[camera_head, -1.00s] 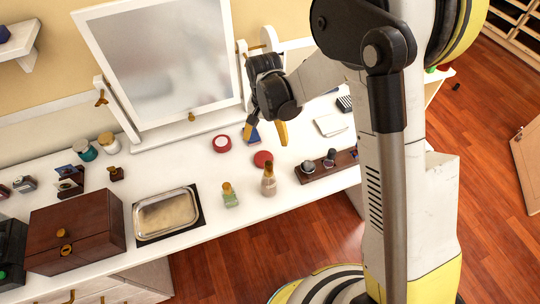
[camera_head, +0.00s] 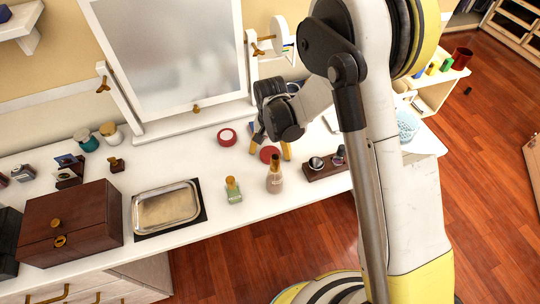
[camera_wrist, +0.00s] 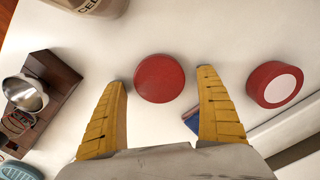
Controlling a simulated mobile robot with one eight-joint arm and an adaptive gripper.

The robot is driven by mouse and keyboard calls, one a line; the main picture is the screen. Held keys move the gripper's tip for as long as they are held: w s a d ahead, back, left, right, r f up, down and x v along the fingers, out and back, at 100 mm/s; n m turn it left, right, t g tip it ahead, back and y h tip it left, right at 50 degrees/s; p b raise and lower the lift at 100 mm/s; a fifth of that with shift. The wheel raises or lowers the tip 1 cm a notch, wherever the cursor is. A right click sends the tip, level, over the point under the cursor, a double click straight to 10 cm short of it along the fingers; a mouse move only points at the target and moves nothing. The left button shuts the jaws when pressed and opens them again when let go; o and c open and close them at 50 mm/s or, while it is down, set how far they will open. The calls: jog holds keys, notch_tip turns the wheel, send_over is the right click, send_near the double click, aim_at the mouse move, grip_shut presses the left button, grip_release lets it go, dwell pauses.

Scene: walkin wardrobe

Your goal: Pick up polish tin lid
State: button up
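A plain dark-red round disc, which looks like the polish tin lid (camera_head: 269,155), lies flat on the white dresser top. In the wrist view this red disc (camera_wrist: 159,78) sits between the tips of my two yellow fingers. My gripper (camera_wrist: 163,76) is open, with a gap between each finger and the disc. In the head view my gripper (camera_head: 270,149) is low over the dresser, with one finger on each side of the disc. A second red round piece with a pale centre (camera_head: 227,137) lies to the left; in the wrist view it (camera_wrist: 274,84) is right of the fingers.
A bottle (camera_head: 274,175) stands close in front of the disc, with a green bottle (camera_head: 233,190) to its left. A dark wooden holder (camera_head: 325,166) is to the right. A small blue item (camera_wrist: 192,119) lies partly behind a finger. The mirror (camera_head: 170,60) stands behind.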

jog(key=c, duration=0.7)
jog(key=shift+c, duration=0.2)
